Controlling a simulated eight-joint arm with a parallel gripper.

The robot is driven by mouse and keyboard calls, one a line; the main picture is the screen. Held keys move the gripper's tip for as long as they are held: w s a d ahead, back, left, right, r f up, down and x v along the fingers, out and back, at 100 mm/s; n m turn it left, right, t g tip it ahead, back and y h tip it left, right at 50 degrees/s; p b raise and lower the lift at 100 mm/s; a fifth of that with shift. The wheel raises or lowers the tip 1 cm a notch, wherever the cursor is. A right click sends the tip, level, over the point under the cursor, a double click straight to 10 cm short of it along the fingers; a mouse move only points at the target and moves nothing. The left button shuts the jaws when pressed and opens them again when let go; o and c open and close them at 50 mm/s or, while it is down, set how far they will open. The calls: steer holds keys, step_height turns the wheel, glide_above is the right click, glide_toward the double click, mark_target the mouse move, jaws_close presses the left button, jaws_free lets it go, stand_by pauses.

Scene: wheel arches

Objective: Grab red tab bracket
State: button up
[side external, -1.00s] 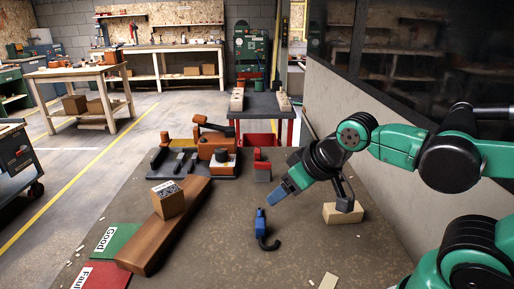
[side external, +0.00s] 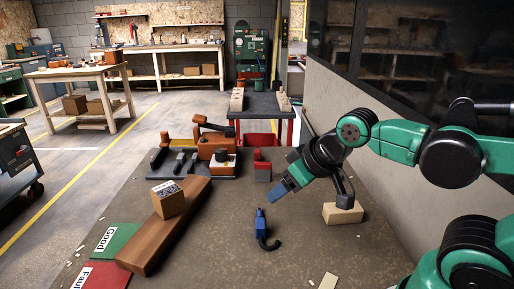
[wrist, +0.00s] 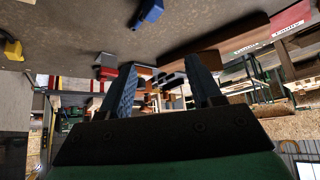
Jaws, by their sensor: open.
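The red tab bracket (side external: 262,168) appears to be the small red piece with a grey front face. It stands on the work surface left of my gripper and farther from the side camera. In the wrist view, which is upside down, a red and grey piece (wrist: 106,66) shows left of the fingers. My gripper (side external: 276,197) hangs above the surface, its blue fingers pointing down to the left. In the wrist view the fingers (wrist: 160,78) are spread apart with nothing held between them.
A blue hooked tool (side external: 261,226) lies in front of my gripper. A tan block (side external: 343,213) is at right, near the wall. A brown beam (side external: 180,215) bearing a small box (side external: 168,201) and a dark tray (side external: 165,166) with orange parts lie left. Bare surface surrounds the blue tool.

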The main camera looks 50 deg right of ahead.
step_height(320, 180, up, 4)
steer(key=m+t+y, duration=0.3)
steer(key=m+y, duration=0.5)
steer(key=m, duration=2)
glide_above(262, 168)
steer(key=s+d, duration=0.4)
steer(key=shift+y, duration=0.3)
step_height(262, 168, down, 14)
steer(key=shift+w+r, duration=0.15)
steer(key=shift+r, duration=0.1)
steer(key=shift+w+a+f, duration=0.15)
steer(key=shift+f, duration=0.15)
steer(key=shift+x, duration=2.65)
jaws_close()
